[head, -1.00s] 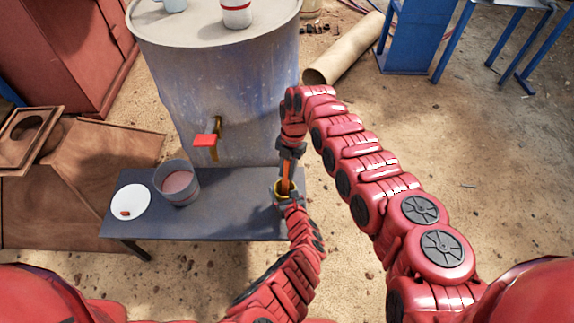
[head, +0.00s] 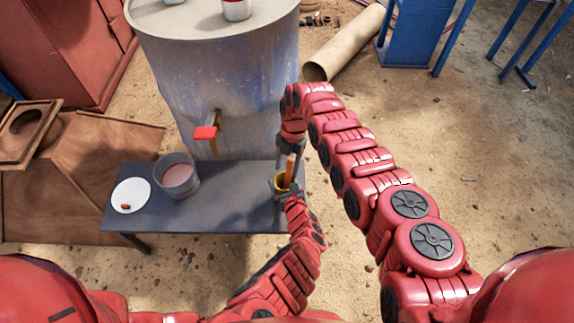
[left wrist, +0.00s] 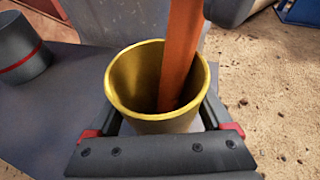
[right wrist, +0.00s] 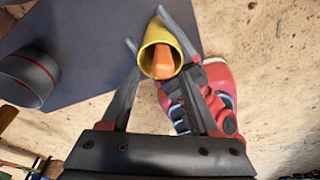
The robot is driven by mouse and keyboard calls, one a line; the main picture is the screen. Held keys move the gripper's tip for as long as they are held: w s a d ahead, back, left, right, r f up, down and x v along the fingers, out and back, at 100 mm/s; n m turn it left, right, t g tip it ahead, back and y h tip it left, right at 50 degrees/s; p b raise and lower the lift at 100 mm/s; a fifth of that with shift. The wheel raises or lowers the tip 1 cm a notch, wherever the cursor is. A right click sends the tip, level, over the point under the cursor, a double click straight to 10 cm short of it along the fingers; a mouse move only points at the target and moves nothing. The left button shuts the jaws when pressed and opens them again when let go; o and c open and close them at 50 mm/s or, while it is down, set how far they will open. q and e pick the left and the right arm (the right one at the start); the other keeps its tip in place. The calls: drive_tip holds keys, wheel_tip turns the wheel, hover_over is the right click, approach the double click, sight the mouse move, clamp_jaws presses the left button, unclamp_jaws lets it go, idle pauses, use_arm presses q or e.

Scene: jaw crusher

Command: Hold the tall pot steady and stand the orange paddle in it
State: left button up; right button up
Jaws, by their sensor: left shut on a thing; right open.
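The tall yellow pot (left wrist: 122,92) stands at the right end of the dark table, and its yellow rim shows in the head view (head: 279,181). My left gripper (left wrist: 160,110) is shut around the pot from the near side. The orange paddle (left wrist: 178,60) stands inside the pot, leaning a little; it also shows in the head view (head: 290,168). Its lower end is hidden in the pot. My right gripper (right wrist: 160,62) is open above the pot, its fingers apart on either side of the pot and paddle in the right wrist view, not holding the paddle.
A grey bucket with a red band (head: 178,180) and a white plate (head: 131,195) with a small reddish item stand to the left on the dark table (head: 215,205). A large metal drum with a red-handled tap (head: 205,133) stands behind. The table's right edge is close to the pot.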

drive_tip(key=v, duration=1.2)
use_arm(q)
drive_tip(key=o, duration=1.2)
drive_tip(key=shift+s, duration=0.1)
